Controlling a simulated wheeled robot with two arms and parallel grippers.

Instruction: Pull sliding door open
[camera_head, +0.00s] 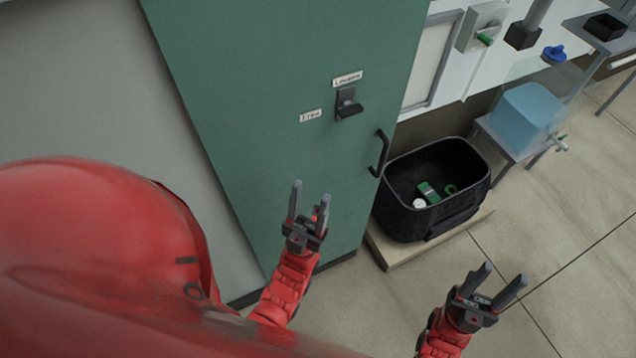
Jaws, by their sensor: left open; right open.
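A tall green door (270,110) stands in the middle of the view. A black handle (379,153) is fixed near its right edge. A dark latch (347,104) sits higher on the door, beside two small white labels with text. My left gripper (309,206) is open and empty in front of the lower part of the door, to the left of and below the handle, apart from it. My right gripper (498,283) is open and empty above the floor at the lower right, away from the door.
A black bin (462,206) with small green and white items stands on a low wooden board (397,252), just right of the door. A bluish container (528,112) rests on a small stand behind it. The tiled floor (580,240) at right is clear.

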